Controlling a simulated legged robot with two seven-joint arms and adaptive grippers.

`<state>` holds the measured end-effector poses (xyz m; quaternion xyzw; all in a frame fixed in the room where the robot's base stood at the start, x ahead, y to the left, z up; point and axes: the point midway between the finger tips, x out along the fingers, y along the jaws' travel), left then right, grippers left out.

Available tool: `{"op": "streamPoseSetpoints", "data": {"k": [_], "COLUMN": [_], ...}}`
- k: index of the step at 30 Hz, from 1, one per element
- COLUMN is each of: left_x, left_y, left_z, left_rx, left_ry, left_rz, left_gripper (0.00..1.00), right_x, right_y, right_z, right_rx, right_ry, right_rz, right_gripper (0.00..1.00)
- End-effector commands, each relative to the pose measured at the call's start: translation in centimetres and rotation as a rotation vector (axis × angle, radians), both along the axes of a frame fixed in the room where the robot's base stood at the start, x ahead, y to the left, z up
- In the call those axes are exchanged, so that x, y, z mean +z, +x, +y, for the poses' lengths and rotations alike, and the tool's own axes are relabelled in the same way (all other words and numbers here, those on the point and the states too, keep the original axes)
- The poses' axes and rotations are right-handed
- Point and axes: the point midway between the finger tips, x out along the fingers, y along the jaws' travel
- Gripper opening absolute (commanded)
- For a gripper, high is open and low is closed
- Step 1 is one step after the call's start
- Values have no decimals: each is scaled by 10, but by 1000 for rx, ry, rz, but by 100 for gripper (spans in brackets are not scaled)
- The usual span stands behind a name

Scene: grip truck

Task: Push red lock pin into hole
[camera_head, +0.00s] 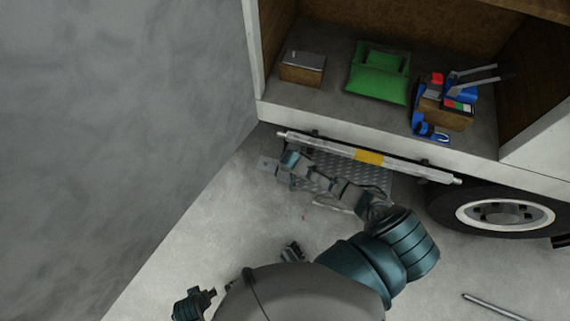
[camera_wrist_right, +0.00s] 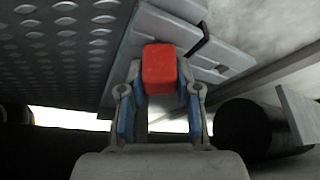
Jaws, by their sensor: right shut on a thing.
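The red lock pin (camera_wrist_right: 160,70) shows as a red block at the centre of the right wrist view. My right gripper (camera_wrist_right: 160,78) is shut on it, with one finger on each side. The pin is against or close to a grey metal bracket (camera_wrist_right: 225,60); I cannot tell how far it is in. The hole is hidden. In the head view my right gripper (camera_head: 290,159) is at the left end of the tread-plate step (camera_head: 345,175), below the truck bed. A small dark gripper, apparently my left one (camera_head: 292,252), is low near my body; its jaws are unclear.
A white bar with a yellow mark (camera_head: 369,157) runs along the truck's edge above the step. The bed holds a brown box (camera_head: 302,68), a green container (camera_head: 380,72) and a tool box (camera_head: 445,112). A wheel (camera_head: 505,214) stands right; a grey wall (camera_head: 120,120) is left.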

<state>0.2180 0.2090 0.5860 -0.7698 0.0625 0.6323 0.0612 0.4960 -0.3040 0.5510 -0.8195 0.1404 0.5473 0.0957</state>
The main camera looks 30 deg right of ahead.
Motion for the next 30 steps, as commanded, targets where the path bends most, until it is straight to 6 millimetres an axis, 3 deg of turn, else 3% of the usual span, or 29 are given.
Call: {"op": "streamPoseSetpoints", "data": {"k": [19, 20, 22, 23, 30], "left_x": [-1, -1, -1, -1, -1], "left_y": [1, 1, 1, 1, 1], "left_z": [0, 0, 0, 0, 0], "left_rx": [1, 1, 1, 1, 1], "left_ry": [-1, -1, -1, -1, 0], "left_rz": [1, 1, 1, 1, 1], "left_gripper": [62, 62, 62, 62, 62], "right_x": [-4, -3, -3, -3, -3], "right_y": [0, 0, 0, 0, 0], "right_z": [0, 0, 0, 0, 0], "right_rx": [0, 0, 0, 0, 0], "right_ry": [0, 0, 0, 0, 0], "right_rz": [0, 0, 0, 0, 0], "right_gripper": [0, 40, 57, 62, 62]}}
